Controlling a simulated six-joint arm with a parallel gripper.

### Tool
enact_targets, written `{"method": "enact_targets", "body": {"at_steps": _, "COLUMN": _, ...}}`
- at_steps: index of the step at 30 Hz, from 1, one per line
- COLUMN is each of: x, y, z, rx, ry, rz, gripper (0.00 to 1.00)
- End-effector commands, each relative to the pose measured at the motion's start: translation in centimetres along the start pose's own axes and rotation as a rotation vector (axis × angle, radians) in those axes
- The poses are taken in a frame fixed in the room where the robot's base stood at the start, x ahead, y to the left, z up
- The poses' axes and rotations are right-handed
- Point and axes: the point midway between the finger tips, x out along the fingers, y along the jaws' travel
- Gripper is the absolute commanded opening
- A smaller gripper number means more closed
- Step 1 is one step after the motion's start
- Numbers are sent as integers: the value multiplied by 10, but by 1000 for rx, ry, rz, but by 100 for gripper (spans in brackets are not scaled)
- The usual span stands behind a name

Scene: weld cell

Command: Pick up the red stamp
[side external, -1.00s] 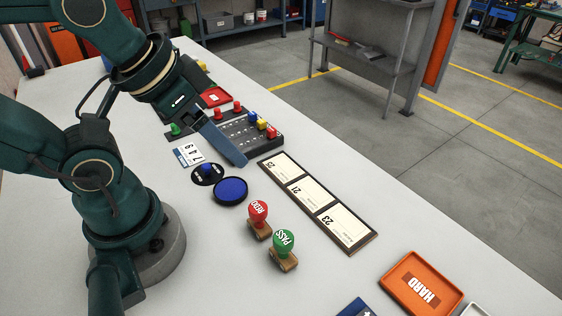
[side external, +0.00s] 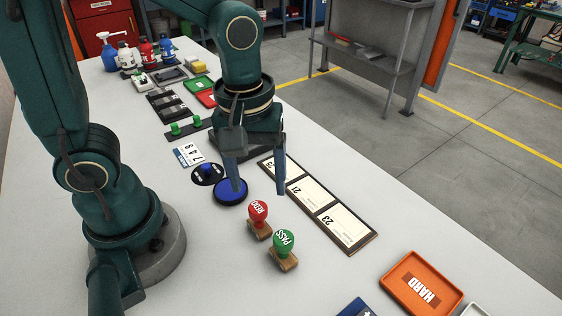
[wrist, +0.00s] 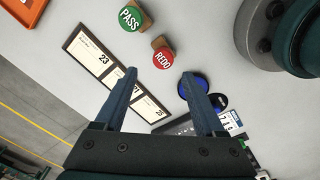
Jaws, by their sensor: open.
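The red stamp (side external: 258,213) has a round red knob marked REDO on a wooden base and stands upright on the white table. It also shows in the wrist view (wrist: 163,57), ahead of the fingertips and roughly between their lines. My gripper (side external: 260,192) is open and empty. In the side view its fingers point down behind the stamp, the left one over the blue ink pad and the right one by the card board. In the wrist view my gripper (wrist: 159,72) has wide-spread fingers with nothing between them touching.
A green PASS stamp (side external: 284,247) stands close to the red one, toward the front. The blue ink pad (side external: 230,197) lies behind it. A framed board of number cards (side external: 345,226) lies to the right. Bare table lies left of the stamps.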

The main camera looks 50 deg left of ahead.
Motion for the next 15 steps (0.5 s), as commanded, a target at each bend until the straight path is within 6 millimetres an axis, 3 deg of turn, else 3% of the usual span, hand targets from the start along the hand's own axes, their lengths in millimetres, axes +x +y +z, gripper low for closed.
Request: {"method": "enact_targets", "body": {"at_steps": 15, "x": 49, "y": -4, "z": 8, "rx": 26, "ry": -31, "rz": -47, "gripper": 72}}
